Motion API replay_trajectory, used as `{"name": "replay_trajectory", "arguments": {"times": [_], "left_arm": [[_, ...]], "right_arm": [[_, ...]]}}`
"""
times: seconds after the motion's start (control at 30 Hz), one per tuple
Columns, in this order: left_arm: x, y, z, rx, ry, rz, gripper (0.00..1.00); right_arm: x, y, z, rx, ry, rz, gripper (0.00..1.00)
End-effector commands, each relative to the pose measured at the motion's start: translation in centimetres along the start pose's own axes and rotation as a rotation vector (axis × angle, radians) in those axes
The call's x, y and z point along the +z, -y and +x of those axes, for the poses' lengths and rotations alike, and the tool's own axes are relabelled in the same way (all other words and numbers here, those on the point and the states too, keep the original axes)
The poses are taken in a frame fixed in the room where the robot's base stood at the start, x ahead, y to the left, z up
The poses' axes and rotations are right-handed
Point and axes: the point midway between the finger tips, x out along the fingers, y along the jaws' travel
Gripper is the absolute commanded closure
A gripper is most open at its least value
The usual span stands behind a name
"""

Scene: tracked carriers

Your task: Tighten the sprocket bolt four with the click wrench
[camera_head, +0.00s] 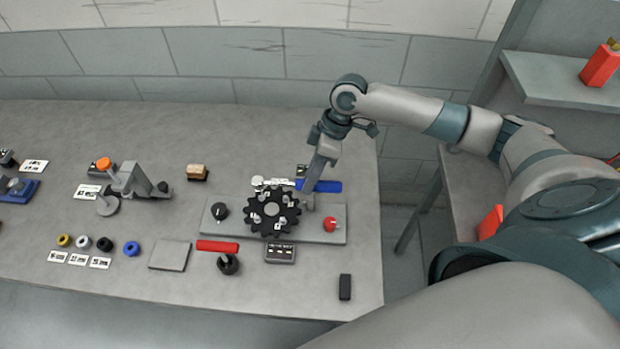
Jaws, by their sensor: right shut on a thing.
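The black toothed sprocket (259,221) lies flat on a grey plate (318,236), with small bolts and pale number tags on its face. My right gripper (309,199) reaches down at the sprocket's right side and is shut on the blue handle (330,186) of a wrench. The wrench's pale head end (272,182) lies to the left, along the sprocket's far edge. The fingers hide part of the handle, and I cannot tell whether the head touches a bolt. The bolt numbers are too small to read. My left gripper is out of view.
A black knob (220,211) and a red knob (331,224) flank the sprocket. In front are a red-handled tool (217,246), a dark display box (280,253) and a black block (345,287). Coloured rings and a clamp-like fixture (130,181) stand left. The table's back is clear.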

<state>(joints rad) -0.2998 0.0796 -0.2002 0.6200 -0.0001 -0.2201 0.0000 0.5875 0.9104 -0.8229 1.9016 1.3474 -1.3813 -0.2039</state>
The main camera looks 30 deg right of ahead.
Motion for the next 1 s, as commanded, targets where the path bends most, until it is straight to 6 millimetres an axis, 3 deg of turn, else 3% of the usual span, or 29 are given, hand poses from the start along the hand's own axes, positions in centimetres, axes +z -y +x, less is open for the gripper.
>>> {"name": "replay_trajectory", "arguments": {"times": [1.0], "left_arm": [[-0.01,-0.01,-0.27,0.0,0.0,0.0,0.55]], "right_arm": [[0.11,-0.15,0.62,0.001,-0.002,0.001,1.0]]}}
